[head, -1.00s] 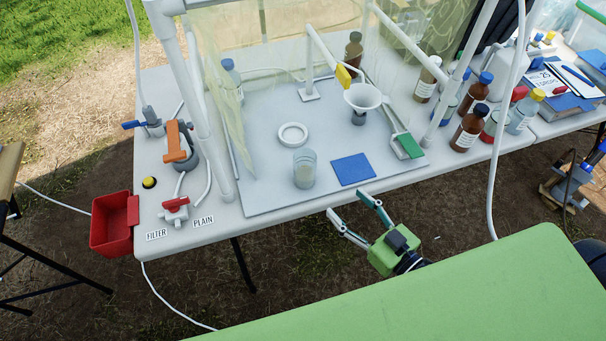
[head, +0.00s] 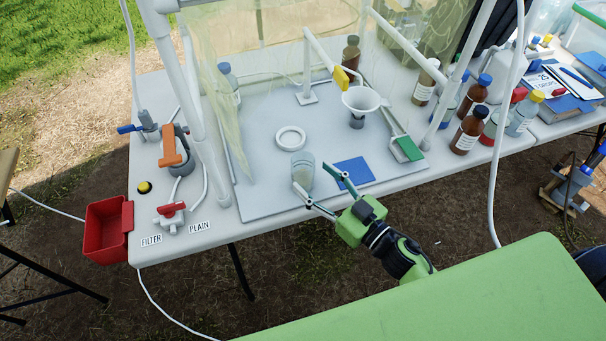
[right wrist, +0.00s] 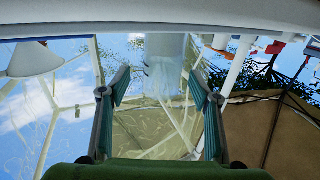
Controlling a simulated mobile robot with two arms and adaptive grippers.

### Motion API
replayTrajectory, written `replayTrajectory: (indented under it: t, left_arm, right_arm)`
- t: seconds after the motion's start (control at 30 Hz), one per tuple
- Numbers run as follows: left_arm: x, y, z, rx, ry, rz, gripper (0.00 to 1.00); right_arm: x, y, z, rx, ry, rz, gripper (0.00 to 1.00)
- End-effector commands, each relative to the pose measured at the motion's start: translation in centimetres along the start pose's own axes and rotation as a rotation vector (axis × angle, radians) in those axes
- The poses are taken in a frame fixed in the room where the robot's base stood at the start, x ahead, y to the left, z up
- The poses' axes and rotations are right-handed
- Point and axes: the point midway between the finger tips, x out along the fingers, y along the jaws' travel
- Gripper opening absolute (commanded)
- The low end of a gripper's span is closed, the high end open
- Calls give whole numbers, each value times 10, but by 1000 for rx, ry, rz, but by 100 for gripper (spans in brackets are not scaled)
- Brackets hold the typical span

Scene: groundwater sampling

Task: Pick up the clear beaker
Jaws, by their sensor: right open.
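The clear beaker (head: 303,168) stands upright on the grey board near its front edge, just in front of a white ring. My right gripper (head: 316,186) is open and close to the beaker's near side, with its fingers pointing toward it. One fingertip overlaps the lower part of the beaker in the head view; I cannot tell if it touches. In the right wrist view the beaker (right wrist: 165,75) shows faintly between and beyond the two spread fingers (right wrist: 160,88). Nothing is held. My left gripper is not in view.
A blue square mat (head: 355,171) lies right of the beaker, partly behind a finger. The white ring (head: 290,138) lies behind it. A white funnel (head: 360,100) stands on a support at the back right. Brown bottles (head: 468,130) stand right, and a white frame post (head: 210,150) stands left.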

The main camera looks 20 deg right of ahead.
Motion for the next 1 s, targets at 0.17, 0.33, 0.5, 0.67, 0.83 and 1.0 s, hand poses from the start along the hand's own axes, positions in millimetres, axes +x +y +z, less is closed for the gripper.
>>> replayTrajectory:
  t: [0.17,0.33,0.5,0.67,0.83,1.0]
  left_arm:
    - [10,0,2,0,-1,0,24]
    - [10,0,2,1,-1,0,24]
    - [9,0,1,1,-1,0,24]
    - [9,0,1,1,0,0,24]
    - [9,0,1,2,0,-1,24]
    - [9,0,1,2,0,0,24]
  right_arm:
    - [29,-4,4,-2,4,0,57]
    - [44,-4,3,-1,1,0,57]
    - [46,-4,3,1,0,0,57]
    - [45,-4,3,0,1,0,39]
    - [45,-4,3,0,1,0,14]
    - [45,-4,3,0,2,0,14]
